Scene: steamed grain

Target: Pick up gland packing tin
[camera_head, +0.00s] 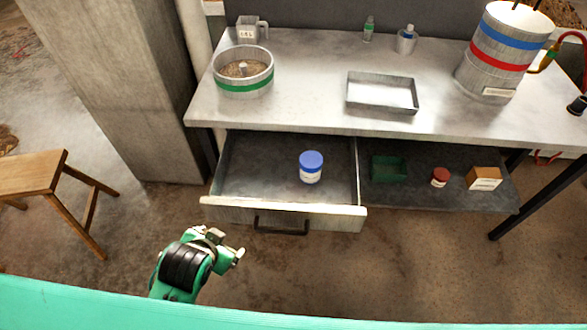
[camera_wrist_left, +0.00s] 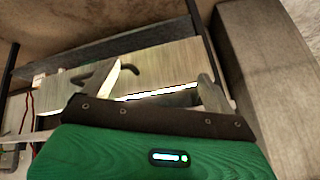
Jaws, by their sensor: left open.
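A small white tin with a blue lid (camera_head: 311,167) stands upright in the open drawer (camera_head: 245,180). A small red-lidded tin (camera_head: 440,177) stands on the lower shelf to the right. I cannot read either label, so I cannot tell which is the gland packing tin. My left gripper (camera_head: 230,246) is open and empty, in front of and below the left part of the drawer front, apart from both tins. In the left wrist view, its two fingers (camera_wrist_left: 160,88) stand apart before the drawer front (camera_wrist_left: 160,68); no tin shows there. My right gripper is not in view.
A dark handle (camera_head: 281,228) sticks out from the drawer front. The shelf also holds a green bin (camera_head: 389,168) and a small box (camera_head: 484,178). The bench top (camera_head: 310,95) overhangs the drawer's back. A wooden stool (camera_head: 35,172) stands left; a pillar (camera_head: 125,90) flanks the bench.

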